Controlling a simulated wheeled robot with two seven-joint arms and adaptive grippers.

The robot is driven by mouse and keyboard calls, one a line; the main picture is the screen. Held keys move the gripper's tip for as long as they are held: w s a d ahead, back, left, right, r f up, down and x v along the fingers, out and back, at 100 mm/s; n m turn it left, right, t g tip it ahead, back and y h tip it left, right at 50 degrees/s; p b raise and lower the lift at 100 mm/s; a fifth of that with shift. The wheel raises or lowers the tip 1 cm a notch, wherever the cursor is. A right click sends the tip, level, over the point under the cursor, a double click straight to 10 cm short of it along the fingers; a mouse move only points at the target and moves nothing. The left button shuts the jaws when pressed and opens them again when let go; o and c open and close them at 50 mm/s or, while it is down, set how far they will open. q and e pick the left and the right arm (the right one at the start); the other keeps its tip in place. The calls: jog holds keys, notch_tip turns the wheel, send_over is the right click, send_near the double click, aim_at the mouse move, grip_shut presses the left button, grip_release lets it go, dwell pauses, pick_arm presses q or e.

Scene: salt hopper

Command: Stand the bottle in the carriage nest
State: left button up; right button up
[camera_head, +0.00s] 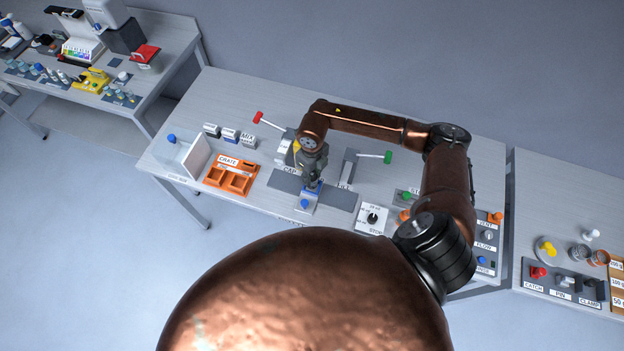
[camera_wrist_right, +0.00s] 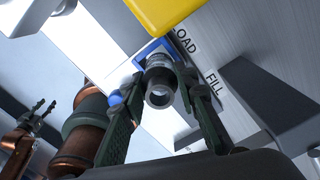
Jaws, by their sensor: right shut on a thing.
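My right gripper (camera_head: 314,184) is over the carriage (camera_head: 306,206), a pale block with a blue knob in front. In the wrist view the right gripper (camera_wrist_right: 162,78) is shut on the bottle (camera_wrist_right: 159,86), a small grey, clear-looking vessel whose open mouth faces the camera. The blue square nest (camera_wrist_right: 149,49) shows around the bottle's far end; whether the base rests on its floor cannot be told. In the head view the gripper largely hides the bottle. My left gripper (camera_wrist_right: 40,112) shows at the left of the wrist view, open and empty, away from the carriage.
A yellow part (camera_wrist_right: 172,8) hangs close by the bottle in the wrist view. An orange crate (camera_head: 231,178) stands left of the carriage. Red (camera_head: 258,117) and green (camera_head: 387,157) levers stand behind it. A dial box (camera_head: 372,219) is to the right.

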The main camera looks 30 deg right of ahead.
aim_at(312, 181)
notch_tip(312, 181, down, 2)
jog(key=shift+a+f+p, duration=0.1)
jog(key=shift+f+p, duration=0.05)
jog(key=shift+p, duration=0.3)
jog(key=shift+f, duration=0.35)
jog(key=o, duration=0.9)
jog(key=shift+o, duration=0.2)
jog(key=shift+r, duration=0.2)
notch_tip(312, 181, up, 12)
jog(key=b, duration=0.2)
jog(key=shift+b, duration=0.35)
